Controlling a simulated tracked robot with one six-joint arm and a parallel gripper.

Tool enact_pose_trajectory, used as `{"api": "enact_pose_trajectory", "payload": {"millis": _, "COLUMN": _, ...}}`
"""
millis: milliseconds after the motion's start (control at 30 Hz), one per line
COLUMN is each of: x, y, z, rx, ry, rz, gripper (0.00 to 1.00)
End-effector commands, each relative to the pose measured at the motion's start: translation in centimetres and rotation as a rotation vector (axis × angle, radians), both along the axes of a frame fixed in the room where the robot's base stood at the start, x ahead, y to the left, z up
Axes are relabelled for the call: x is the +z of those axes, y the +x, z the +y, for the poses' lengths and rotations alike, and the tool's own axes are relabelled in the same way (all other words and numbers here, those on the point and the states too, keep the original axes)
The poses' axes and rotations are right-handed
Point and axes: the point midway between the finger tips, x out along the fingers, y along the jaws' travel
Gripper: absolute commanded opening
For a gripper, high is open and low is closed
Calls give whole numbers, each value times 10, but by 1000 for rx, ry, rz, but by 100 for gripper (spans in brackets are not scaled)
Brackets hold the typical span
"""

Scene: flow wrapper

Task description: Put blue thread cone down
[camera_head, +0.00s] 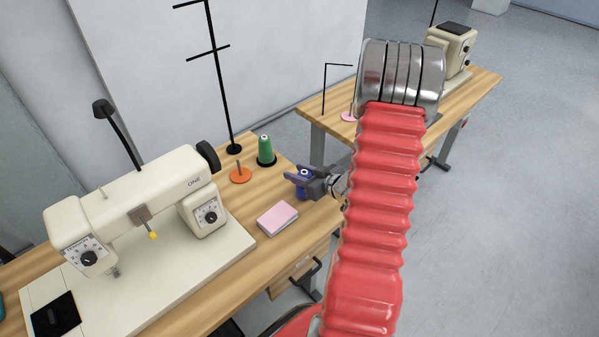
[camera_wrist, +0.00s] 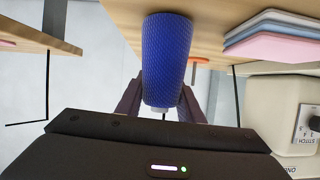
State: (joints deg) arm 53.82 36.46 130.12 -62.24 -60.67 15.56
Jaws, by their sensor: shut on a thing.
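The blue thread cone (camera_head: 303,192) is upright in my gripper (camera_head: 300,180), near the right end of the wooden sewing table (camera_head: 240,205). In the wrist view, which looks upside down, the blue cone (camera_wrist: 166,50) sits between both fingers of my gripper (camera_wrist: 162,104), which are shut on its narrow end. Its wide base is at or just over the wood; I cannot tell whether it touches. My gripper hides part of the cone in the head view.
An orange disc with a bare pin (camera_head: 240,175), a green thread cone (camera_head: 266,150) and a black stand (camera_head: 232,148) are behind left. A cream sewing machine (camera_head: 140,200) fills the left. A second table (camera_head: 478,85) stands behind.

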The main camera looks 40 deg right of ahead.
Motion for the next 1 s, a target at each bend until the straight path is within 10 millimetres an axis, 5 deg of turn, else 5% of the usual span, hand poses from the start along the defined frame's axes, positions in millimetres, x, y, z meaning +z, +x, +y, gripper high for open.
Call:
{"api": "enact_pose_trajectory", "payload": {"millis": 133, "x": -1, "y": 0, "z": 0, "rx": 1, "ry": 0, "rz": 0, "gripper": 8}}
{"api": "enact_pose_trajectory", "payload": {"millis": 167, "x": -1, "y": 0, "z": 0, "rx": 1, "ry": 0, "rz": 0, "gripper": 35}}
{"api": "enact_pose_trajectory", "payload": {"millis": 400, "x": -1, "y": 0, "z": 0, "rx": 1, "ry": 0, "rz": 0, "gripper": 52}}
{"api": "enact_pose_trajectory", "payload": {"millis": 733, "x": 0, "y": 0, "z": 1, "rx": 1, "ry": 0, "rz": 0, "gripper": 53}}
{"api": "enact_pose_trajectory", "payload": {"millis": 1000, "x": 11, "y": -25, "z": -1, "rx": -1, "ry": 1, "rz": -1, "gripper": 53}}
